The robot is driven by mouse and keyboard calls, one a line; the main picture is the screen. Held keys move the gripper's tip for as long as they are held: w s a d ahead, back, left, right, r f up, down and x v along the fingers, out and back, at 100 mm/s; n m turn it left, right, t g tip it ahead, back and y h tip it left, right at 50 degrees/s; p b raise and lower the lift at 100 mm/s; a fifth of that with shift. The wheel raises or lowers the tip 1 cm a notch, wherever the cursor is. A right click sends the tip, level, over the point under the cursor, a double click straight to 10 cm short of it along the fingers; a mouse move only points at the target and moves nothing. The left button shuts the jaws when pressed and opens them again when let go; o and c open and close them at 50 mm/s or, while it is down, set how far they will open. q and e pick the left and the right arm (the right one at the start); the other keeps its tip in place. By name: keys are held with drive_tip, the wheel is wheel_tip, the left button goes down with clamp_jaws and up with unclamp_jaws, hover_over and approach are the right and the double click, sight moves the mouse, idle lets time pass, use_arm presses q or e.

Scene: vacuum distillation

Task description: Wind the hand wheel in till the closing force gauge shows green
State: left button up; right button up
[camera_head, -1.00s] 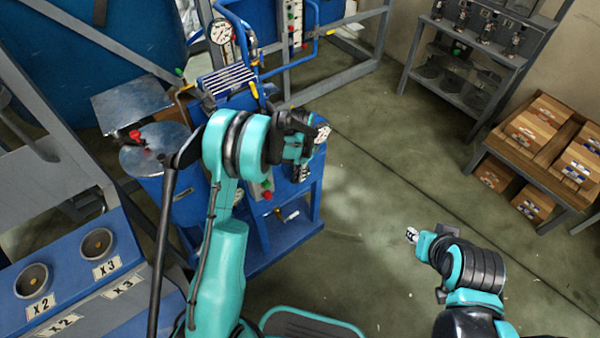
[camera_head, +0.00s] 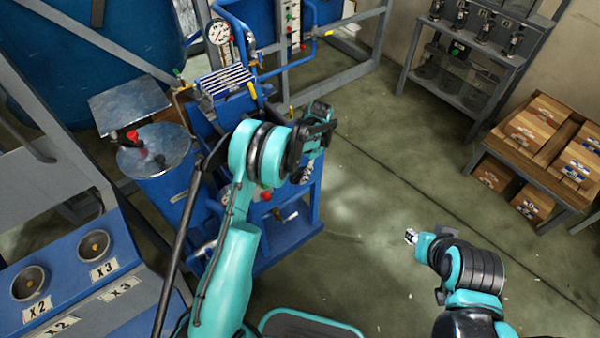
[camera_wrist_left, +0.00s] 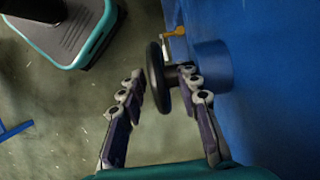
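The hand wheel (camera_wrist_left: 158,78) is a dark, round wheel seen almost edge-on in the left wrist view, on a short shaft at the side of the blue machine (camera_wrist_left: 265,90). My left gripper (camera_wrist_left: 162,76) is open, with one finger on each side of the wheel's near part; I cannot tell whether either finger touches it. In the head view my left gripper (camera_head: 304,174) is at the right side of the blue machine, and the wheel is hidden there. No green gauge reading can be made out. My right gripper (camera_head: 411,236) is apart, above open floor; its fingers are unclear.
A round dial gauge (camera_head: 220,32) sits on the blue pipework behind. Shelving (camera_head: 480,60) and a rack of boxes (camera_head: 540,135) stand at right. The floor between is clear.

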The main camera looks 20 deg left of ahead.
use_arm(q)
drive_tip(key=v, duration=1.2)
idle(0.4)
